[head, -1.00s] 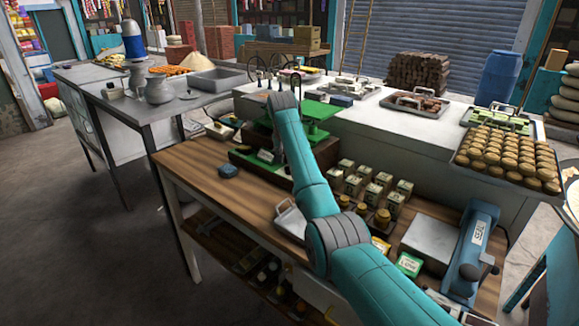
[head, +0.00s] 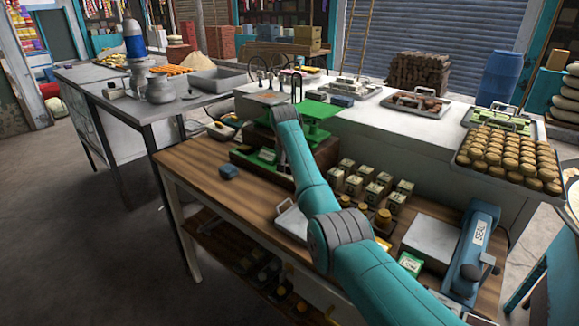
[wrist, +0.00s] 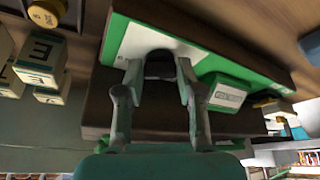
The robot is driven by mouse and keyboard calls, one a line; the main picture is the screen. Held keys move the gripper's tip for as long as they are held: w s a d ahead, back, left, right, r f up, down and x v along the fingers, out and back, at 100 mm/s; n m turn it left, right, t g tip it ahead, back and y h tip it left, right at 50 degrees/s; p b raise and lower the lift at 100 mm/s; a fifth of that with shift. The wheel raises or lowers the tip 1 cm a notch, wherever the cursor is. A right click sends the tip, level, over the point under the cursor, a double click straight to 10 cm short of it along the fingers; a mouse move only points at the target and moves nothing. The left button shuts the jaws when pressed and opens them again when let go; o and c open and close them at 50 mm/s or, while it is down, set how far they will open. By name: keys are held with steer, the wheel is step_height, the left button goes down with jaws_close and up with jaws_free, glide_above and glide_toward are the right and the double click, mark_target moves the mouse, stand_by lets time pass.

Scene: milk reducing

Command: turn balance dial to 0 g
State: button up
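The green balance (head: 318,112) stands on the wooden bench, with its pan raised and my arm crossing in front of it. In the wrist view, its green front (wrist: 245,68) with a white face plate looks tilted and close. A dark rounded knob (wrist: 160,66), which looks like the dial, sits at the plate between the two fingers of my gripper (wrist: 160,75). The fingers are parted, one on each side of it. I cannot tell whether they touch it. The dial's marks are not readable.
Several small labelled boxes (head: 375,185) stand right of the balance, and also show at the left of the wrist view (wrist: 38,55). A blue sealing machine (head: 475,245) is at the bench's right end. A small blue block (head: 229,172) lies on the otherwise clear left part.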

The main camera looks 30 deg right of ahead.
steer(key=shift+n, duration=0.3)
steer(key=n, duration=0.1)
steer(key=n+y, duration=0.1)
steer(key=shift+s+d+n+t, duration=0.1)
steer(key=shift+d+n+t, duration=0.1)
steer(key=shift+n+t, duration=0.1)
steer(key=n, duration=0.1)
steer(key=n+y, duration=0.1)
steer(key=n, duration=0.1)
steer(key=shift+d+n+y, duration=0.2)
steer(key=shift+n+y, duration=0.1)
steer(key=n, duration=0.2)
steer(key=n+y, duration=0.1)
steer(key=n, duration=0.1)
steer(key=n+y, duration=0.1)
steer(key=n, duration=0.1)
steer(key=shift+d+f, duration=0.1)
steer(key=shift+d, duration=0.2)
steer(key=shift+n, duration=0.4)
steer(key=o, duration=1.1)
steer(key=shift+o, duration=0.2)
steer(key=shift+m, duration=0.3)
